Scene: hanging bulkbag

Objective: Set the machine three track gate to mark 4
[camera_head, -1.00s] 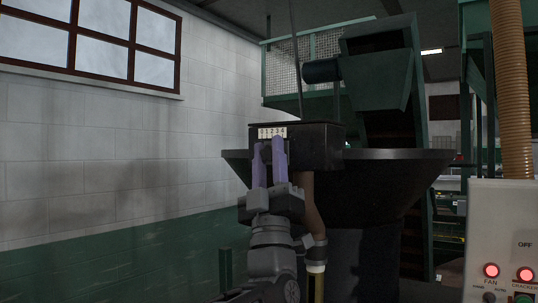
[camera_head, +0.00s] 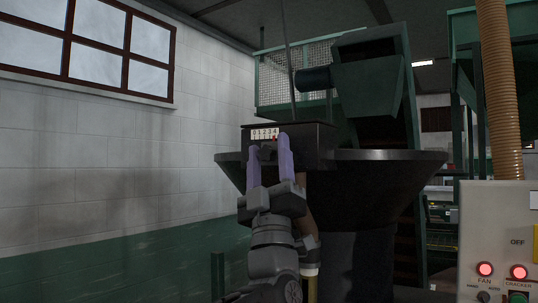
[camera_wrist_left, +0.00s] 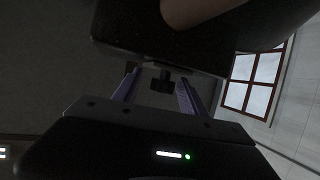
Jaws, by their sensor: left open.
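The gate box (camera_head: 315,143) is a dark box above the rim of a black hopper. Its white scale plate (camera_head: 262,131) carries the marks 0 to 4. A small red pointer (camera_head: 275,138) shows at the right end of the scale, at about mark 4. My left gripper (camera_head: 269,146) is open, its purple fingers apart in front of the box, just below the scale. In the left wrist view a small black knob (camera_wrist_left: 163,82) sits between the spread fingers, with gaps visible on both sides. My right gripper is not in view.
The wide black hopper (camera_head: 385,190) stands behind and right of my left gripper. A control panel (camera_head: 500,225) with red lamps is at the lower right, below a ribbed hose (camera_head: 500,90). A white and green wall (camera_head: 110,160) runs along the left.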

